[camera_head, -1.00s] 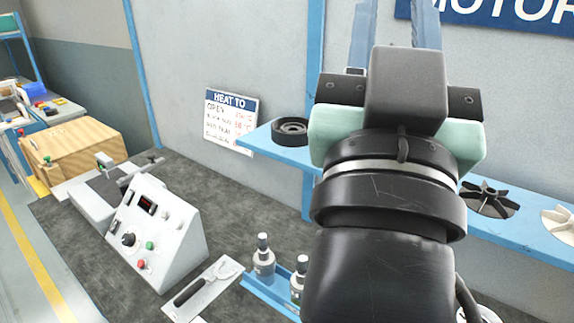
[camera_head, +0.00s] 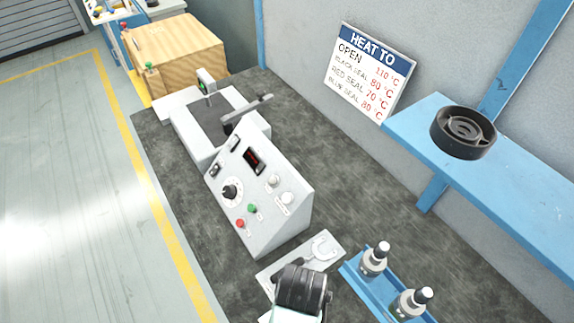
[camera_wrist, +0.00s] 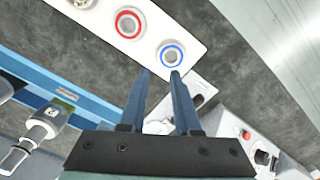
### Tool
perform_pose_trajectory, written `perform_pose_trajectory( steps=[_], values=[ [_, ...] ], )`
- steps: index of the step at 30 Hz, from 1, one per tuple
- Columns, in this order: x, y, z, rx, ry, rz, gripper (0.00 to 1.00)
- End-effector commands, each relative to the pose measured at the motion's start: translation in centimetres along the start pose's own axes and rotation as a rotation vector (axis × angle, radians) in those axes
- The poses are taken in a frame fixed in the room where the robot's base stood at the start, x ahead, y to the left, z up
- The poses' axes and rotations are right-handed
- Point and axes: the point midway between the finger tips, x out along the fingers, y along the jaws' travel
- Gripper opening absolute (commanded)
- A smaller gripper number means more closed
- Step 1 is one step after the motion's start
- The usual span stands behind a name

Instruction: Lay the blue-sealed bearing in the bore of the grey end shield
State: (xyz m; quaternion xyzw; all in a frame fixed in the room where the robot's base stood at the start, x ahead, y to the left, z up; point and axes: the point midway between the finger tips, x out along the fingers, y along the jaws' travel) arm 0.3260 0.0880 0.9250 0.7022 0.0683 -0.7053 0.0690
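The blue-sealed bearing (camera_wrist: 172,54), a metal ring with a blue band, lies on a white board in the wrist view, just beyond my fingertips. My gripper (camera_wrist: 160,74) is open, its two blue fingers apart with nothing held between them. The bearing looks clear of the fingers. A red-sealed bearing (camera_wrist: 128,22) lies beside it on the board. In the head view only part of my arm's end shows at the bottom edge; the fingers and the bearings are out of frame. I cannot make out the grey end shield in either view.
The bench heater (camera_head: 260,190) has a dial, a red display and green and red buttons. A wall sign (camera_head: 370,70) lists heating temperatures by seal colour. A blue tray (camera_head: 362,288) holds two bottles. A black round part (camera_head: 463,132) sits on the blue shelf (camera_head: 520,190).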

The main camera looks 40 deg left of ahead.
Motion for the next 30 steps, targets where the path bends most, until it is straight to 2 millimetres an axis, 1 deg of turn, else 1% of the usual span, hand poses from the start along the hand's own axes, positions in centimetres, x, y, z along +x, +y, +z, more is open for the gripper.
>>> perform_pose_trajectory(
  steps=[1,3,6,11,18,21,24,30],
  values=[
    [1.0,0.0,0.1,0.0,-0.003,0.0,0.31],
    [2.1,0.0,0.0,0.0,-0.001,0.0,0.31],
    [3.0,0.0,0.0,0.0,0.001,0.0,0.31],
    [3.9,-0.1,0.0,-0.001,0.001,0.0,0.31],
    [7.2,-0.3,0.1,0.0,0.001,0.0,0.31],
    [8.2,-0.3,0.1,0.0,0.003,0.0,0.31],
    [8.6,-0.3,0.0,0.0,0.005,-0.001,0.31],
    [8.6,-0.3,0.0,0.0,0.006,-0.001,0.31]
  ],
)
